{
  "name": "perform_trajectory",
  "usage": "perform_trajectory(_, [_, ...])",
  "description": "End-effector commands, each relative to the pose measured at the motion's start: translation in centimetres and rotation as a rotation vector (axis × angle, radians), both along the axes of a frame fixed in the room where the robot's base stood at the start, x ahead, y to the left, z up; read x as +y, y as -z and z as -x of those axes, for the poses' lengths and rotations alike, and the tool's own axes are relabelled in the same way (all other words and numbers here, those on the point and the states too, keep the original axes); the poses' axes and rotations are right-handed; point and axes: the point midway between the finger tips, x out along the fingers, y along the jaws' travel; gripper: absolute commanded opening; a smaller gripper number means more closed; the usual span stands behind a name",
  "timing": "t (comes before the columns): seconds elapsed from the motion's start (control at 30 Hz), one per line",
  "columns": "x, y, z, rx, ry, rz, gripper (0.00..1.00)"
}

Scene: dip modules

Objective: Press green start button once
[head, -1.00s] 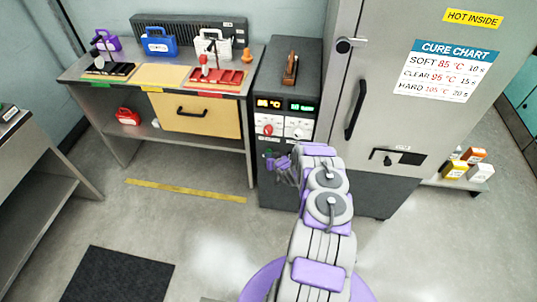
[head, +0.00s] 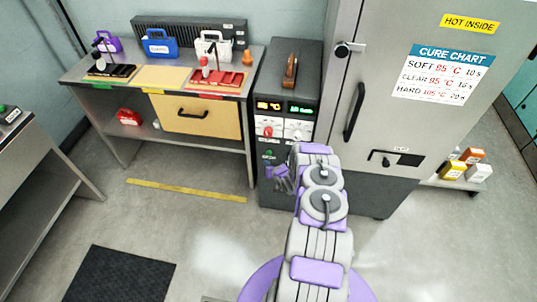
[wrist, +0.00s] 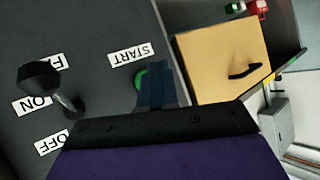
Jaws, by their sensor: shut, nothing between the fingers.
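The green start button (wrist: 141,79) sits beside the START label (wrist: 129,53) on a dark panel in the wrist view. The fingers of my gripper (wrist: 158,86) are together and empty, and they cover part of the button. I cannot tell whether they touch it. In the head view, the button (head: 268,154) is a small green spot on the lower front of the dark control cabinet (head: 283,185). My gripper (head: 279,174) shows just below and to the right of it there.
A black knob or lever (wrist: 42,78) stands out from the panel near the ON and OFF labels. The tall grey oven (head: 390,165) is to the right. A workbench with a yellow drawer (head: 200,122) is to the left. Open floor lies in front.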

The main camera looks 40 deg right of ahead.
Motion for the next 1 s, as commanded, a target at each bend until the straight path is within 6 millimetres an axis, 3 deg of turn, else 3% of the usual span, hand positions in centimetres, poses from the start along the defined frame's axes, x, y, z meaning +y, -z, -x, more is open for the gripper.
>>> perform_trajectory(0.33, [2.2,-0.1,1.9,0.002,0.000,-0.001,0.00])
perform_trajectory(1.0, [2.4,-0.1,2.0,-0.001,0.000,0.001,0.00])
